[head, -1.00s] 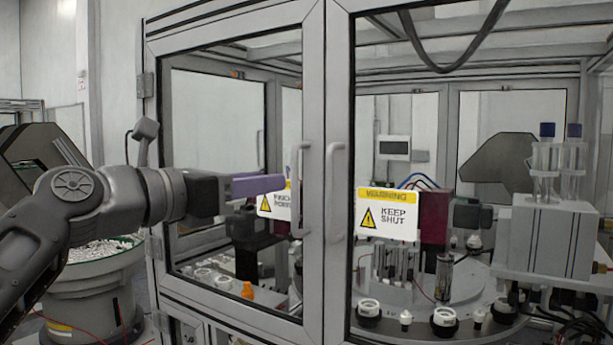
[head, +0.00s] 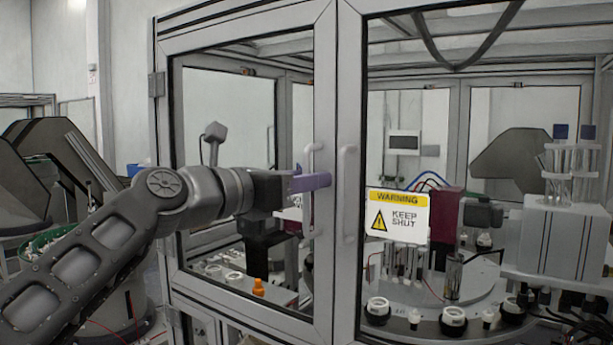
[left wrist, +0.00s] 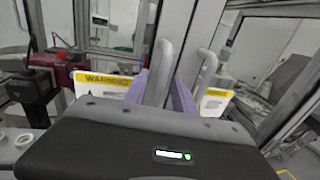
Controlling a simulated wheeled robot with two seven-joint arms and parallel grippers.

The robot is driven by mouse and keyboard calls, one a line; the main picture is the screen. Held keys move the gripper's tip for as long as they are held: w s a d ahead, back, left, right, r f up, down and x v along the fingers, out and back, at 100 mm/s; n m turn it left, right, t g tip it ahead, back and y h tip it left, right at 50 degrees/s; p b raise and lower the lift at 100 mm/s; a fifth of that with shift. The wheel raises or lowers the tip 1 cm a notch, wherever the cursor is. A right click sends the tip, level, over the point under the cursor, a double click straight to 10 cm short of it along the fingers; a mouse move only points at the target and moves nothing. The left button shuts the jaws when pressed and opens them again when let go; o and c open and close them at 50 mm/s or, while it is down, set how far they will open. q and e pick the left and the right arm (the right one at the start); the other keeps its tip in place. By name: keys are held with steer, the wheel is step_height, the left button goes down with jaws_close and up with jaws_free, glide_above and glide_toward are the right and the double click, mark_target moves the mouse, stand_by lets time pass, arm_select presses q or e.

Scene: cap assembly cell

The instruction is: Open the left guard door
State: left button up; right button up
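The left guard door (head: 323,120) is a grey-framed clear panel and stands shut against the right door (head: 349,120). Its upright grey handle (head: 309,212) is near its right edge. My left gripper (head: 311,182), with purple fingers, is at this handle. In the left wrist view the two fingers of the gripper (left wrist: 160,92) stand apart, one on each side of a handle bar (left wrist: 157,75); firm contact on both sides does not show. The gripper hides part of the handle in the head view. My right gripper is not in view.
The right door's handle (head: 347,195) is close beside the left one. A yellow and white warning sign (head: 398,215) hangs on the right door. Behind the doors are a round table with caps and an orange piece (head: 258,288). A bowl feeder stands at the left.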

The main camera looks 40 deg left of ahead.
arm_select(q)
jaws_close()
stand_by(1.4)
